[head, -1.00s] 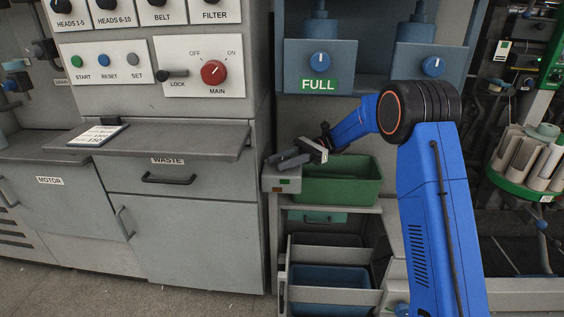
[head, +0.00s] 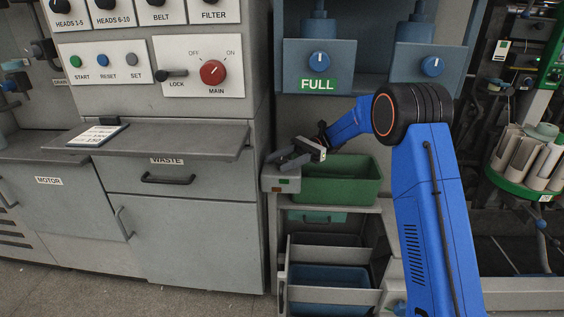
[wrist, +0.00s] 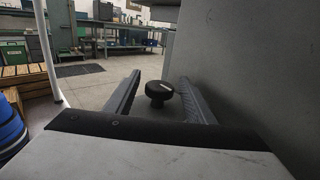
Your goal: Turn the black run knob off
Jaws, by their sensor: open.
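A black round knob (wrist: 159,93) with a white mark on its top shows in the wrist view, between the two fingers of my gripper (wrist: 161,80). The gripper is open, with a gap on each side of the knob, and no contact is visible. In the head view my gripper (head: 281,158) is over a small grey box (head: 282,182) with small red and green marks on its front. I cannot make out the knob in the head view; the fingers may hide it. No label for the knob is readable.
A green bin (head: 340,182) stands right beside the grey box. A grey cabinet wall (wrist: 255,70) rises close on the right in the wrist view. A grey shelf (head: 190,142) with a card and a control panel with a red main knob (head: 213,72) are to the left.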

